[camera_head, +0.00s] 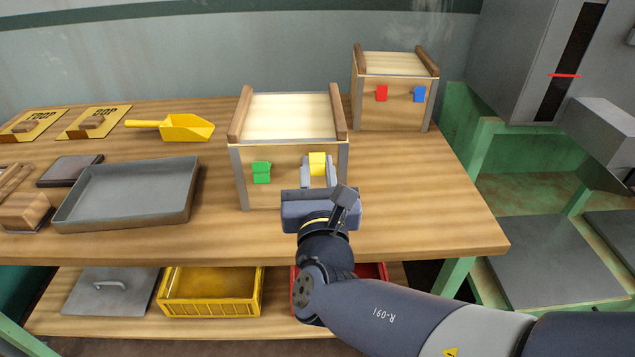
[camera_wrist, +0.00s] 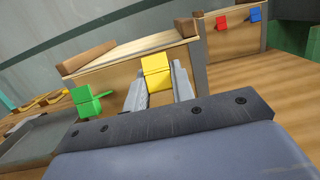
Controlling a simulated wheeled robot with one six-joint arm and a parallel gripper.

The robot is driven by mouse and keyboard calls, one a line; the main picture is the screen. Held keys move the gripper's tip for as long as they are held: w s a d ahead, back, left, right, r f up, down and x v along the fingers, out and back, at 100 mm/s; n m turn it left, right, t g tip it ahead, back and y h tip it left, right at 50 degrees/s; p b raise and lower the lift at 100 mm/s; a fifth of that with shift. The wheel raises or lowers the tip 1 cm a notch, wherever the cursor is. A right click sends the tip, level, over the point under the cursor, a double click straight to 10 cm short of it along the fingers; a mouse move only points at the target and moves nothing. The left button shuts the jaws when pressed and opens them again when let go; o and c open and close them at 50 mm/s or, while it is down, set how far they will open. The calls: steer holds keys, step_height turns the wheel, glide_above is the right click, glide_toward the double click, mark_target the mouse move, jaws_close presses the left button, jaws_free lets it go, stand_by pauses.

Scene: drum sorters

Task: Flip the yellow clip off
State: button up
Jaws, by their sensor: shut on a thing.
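The yellow clip (camera_head: 317,163) is on the front face of the nearer wooden box (camera_head: 240,180), right of a green clip (camera_head: 261,172). My gripper (camera_head: 318,172) is at that face with its two fingers on either side of the yellow clip, shut on it. In the wrist view the yellow clip (camera_wrist: 156,72) sits between the grey fingers, its top part above the fingertips. The green clip (camera_wrist: 86,103) is apart from the fingers, to their left. The lower part of the yellow clip is partly hidden by my gripper.
A second box (camera_head: 392,100) with a red clip (camera_head: 381,93) and a blue clip (camera_head: 419,94) stands behind to the right. A grey tray (camera_head: 130,192) and a yellow scoop (camera_head: 185,128) lie to the left. The tabletop right of the nearer box is clear.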

steer(key=shift+f+t+b, duration=0.55)
steer(key=shift+t+b, duration=0.35)
steer(key=shift+b, duration=1.7)
steer(key=shift+f+t+b, duration=0.1)
steer(key=shift+t+b, duration=0.2)
steer(key=shift+b, duration=1.15)
steer(key=shift+t+b, duration=0.4)
steer(key=shift+b, duration=0.1)
steer(key=shift+r, duration=0.2)
steer(key=o, duration=1)
steer(key=shift+s, duration=0.1)
steer(key=shift+p+v, duration=0.8)
steer(key=shift+v, duration=4.6)
